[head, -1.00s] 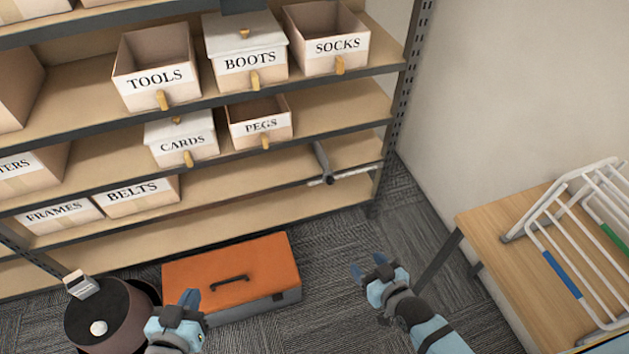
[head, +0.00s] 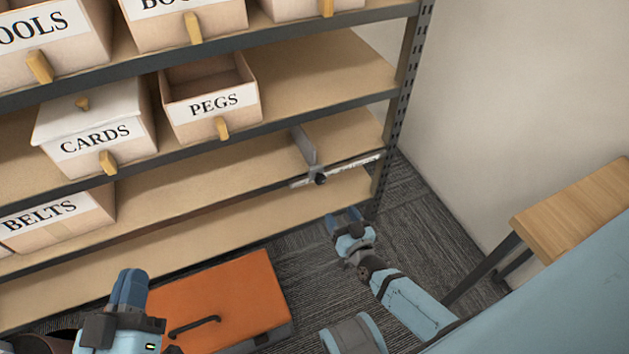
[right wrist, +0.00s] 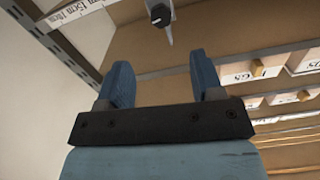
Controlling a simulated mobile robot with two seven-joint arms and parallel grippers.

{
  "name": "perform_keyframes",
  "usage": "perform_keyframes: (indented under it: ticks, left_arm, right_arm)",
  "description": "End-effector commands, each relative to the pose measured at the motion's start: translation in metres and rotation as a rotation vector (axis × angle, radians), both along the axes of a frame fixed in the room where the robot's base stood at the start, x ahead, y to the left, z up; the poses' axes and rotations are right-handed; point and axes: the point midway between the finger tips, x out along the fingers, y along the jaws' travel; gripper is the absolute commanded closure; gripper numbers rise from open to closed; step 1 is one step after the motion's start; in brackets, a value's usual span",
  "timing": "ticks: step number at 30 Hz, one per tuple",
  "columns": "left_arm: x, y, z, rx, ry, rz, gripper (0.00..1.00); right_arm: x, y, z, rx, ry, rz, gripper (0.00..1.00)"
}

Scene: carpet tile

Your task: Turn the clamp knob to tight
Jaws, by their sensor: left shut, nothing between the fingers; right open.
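The clamp knob (head: 320,179) is small and black. It sits at the front edge of a shelf, at the foot of a grey upright divider plate (head: 304,146). In the right wrist view the knob (right wrist: 160,16) shows at the top, beyond the fingertips, with a light mark on it. Its setting is too small to read. My right gripper (head: 344,218) is open and empty, below and a little right of the knob, apart from it; its fingers also show in the right wrist view (right wrist: 162,78). My left gripper (head: 131,285) is shut and empty at the lower left.
A pale marked strip (right wrist: 76,11) runs along the shelf edge. Bins labelled PEGS (head: 212,103), CARDS (head: 95,138) and BELTS (head: 45,215) stand on the shelves to the left. An orange toolbox (head: 235,295) lies on the floor. A wooden table (head: 575,208) stands at the right.

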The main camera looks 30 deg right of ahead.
Motion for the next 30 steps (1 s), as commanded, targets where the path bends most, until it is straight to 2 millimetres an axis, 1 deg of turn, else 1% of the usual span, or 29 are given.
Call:
perform_keyframes:
  ticks: [5,10,15,18,21,24,30]
  left_arm:
    - [-0.001,-0.003,0.009,-0.028,-0.044,-0.01,1.0]
    - [-0.003,-0.006,0.012,-0.053,-0.074,-0.027,1.0]
    - [-0.001,-0.007,-0.005,-0.029,-0.022,-0.04,1.0]
    - [0.0,-0.008,-0.012,-0.018,0.001,-0.045,1.0]
    - [0.0,-0.009,-0.018,-0.009,0.019,-0.051,1.0]
    - [0.0,-0.009,-0.021,-0.004,0.031,-0.055,1.0]
    - [0.001,-0.009,-0.023,-0.001,0.04,-0.057,1.0]
  right_arm:
    - [0.023,-0.001,0.0,0.002,-0.003,0.0,0.4]
    - [0.059,-0.003,-0.001,0.002,-0.003,0.001,0.4]
    - [0.095,-0.006,-0.001,0.0,-0.003,0.0,0.4]
    - [0.111,-0.006,-0.001,0.002,-0.002,0.001,0.4]
    - [0.124,-0.007,0.0,0.0,-0.002,0.001,0.4]
    - [0.131,-0.007,0.0,0.001,0.0,0.001,0.4]
    - [0.136,-0.008,0.001,0.001,0.001,0.001,0.4]
